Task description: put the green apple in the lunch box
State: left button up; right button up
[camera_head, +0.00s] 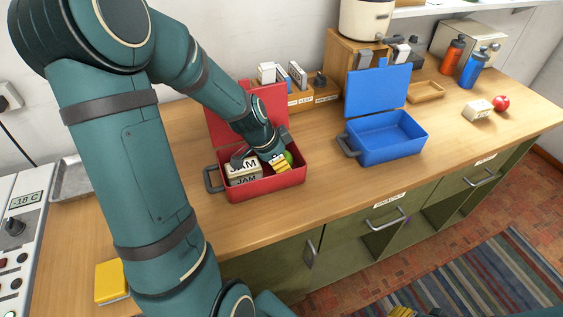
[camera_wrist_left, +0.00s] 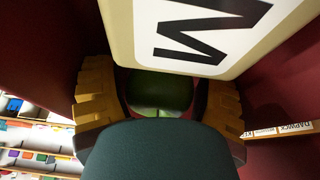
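The green apple (camera_head: 288,157) is inside the red lunch box (camera_head: 268,188), near its right back corner. The lunch box lid is raised at the back. My left gripper (camera_head: 277,162) reaches down into the box and partly hides the apple. In the left wrist view, the green apple (camera_wrist_left: 160,92) sits between the two spread yellow-padded fingers. I cannot tell whether they press on it. A cream JAM box (camera_head: 243,172) fills the left part of the lunch box, close beside the gripper. My right gripper (camera_head: 406,312) shows only at the bottom edge.
An open blue lunch box (camera_head: 388,140) stands to the right on the wooden counter (camera_head: 330,180). A red apple (camera_head: 501,103), a small cream box (camera_head: 477,109) and two bottles (camera_head: 472,68) are at the far right. A yellow sponge-like block (camera_head: 112,281) lies at lower left.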

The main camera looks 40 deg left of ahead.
pick_arm(q)
jog(key=shift+r, duration=0.15)
jog(key=p+v, duration=0.2)
jog(key=v, duration=1)
jog(key=shift+p, duration=0.4)
jog(key=shift+a, duration=0.1)
